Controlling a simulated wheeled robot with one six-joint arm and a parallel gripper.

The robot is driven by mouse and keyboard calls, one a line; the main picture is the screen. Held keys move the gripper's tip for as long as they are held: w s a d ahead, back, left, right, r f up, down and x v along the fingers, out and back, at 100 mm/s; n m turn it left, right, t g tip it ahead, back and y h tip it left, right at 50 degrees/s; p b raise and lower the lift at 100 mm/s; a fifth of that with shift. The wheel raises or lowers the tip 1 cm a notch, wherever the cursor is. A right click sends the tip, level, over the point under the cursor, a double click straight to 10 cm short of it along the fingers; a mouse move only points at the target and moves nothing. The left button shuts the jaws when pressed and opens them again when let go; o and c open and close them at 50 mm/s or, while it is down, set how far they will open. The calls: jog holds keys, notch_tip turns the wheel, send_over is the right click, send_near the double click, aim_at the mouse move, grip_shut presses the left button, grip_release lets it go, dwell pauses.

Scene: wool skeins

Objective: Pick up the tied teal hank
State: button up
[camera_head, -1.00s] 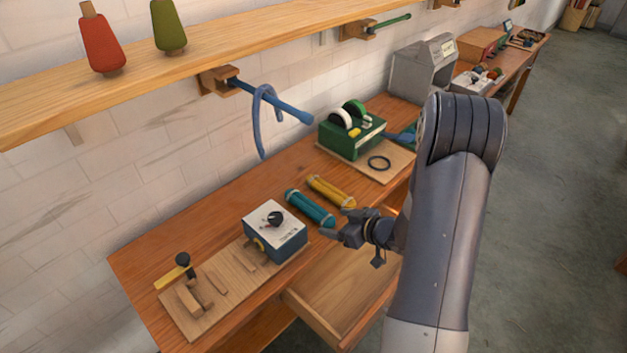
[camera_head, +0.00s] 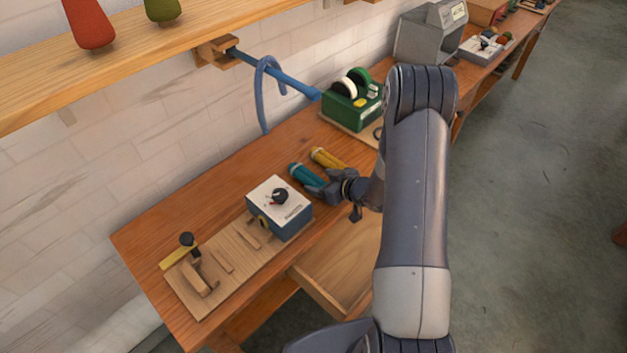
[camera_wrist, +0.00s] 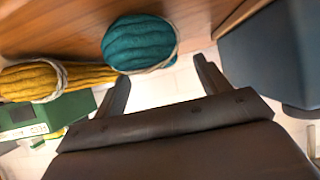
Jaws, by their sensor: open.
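The tied teal hank (camera_head: 303,174) lies on the wooden bench, with its near end hidden behind my gripper in the head view. In the wrist view the teal hank (camera_wrist: 139,44) shows end-on with a pale tie around it, just beyond the fingertips. My gripper (camera_wrist: 160,78) is open and empty, its two fingers spread on either side of the hank's line. In the head view my gripper (camera_head: 325,188) is at the hank's near end; whether it touches is unclear.
A yellow hank (camera_head: 326,157) lies close beside the teal one; it also shows in the wrist view (camera_wrist: 50,80). A blue-and-white box with a knob (camera_head: 280,208) stands to the left. A green device (camera_head: 352,108) is behind. An open drawer (camera_head: 340,265) is below.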

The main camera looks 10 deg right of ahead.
aim_at(302, 174)
jog(key=shift+x, duration=1.15)
jog(key=shift+c, duration=0.3)
jog(key=c, duration=1)
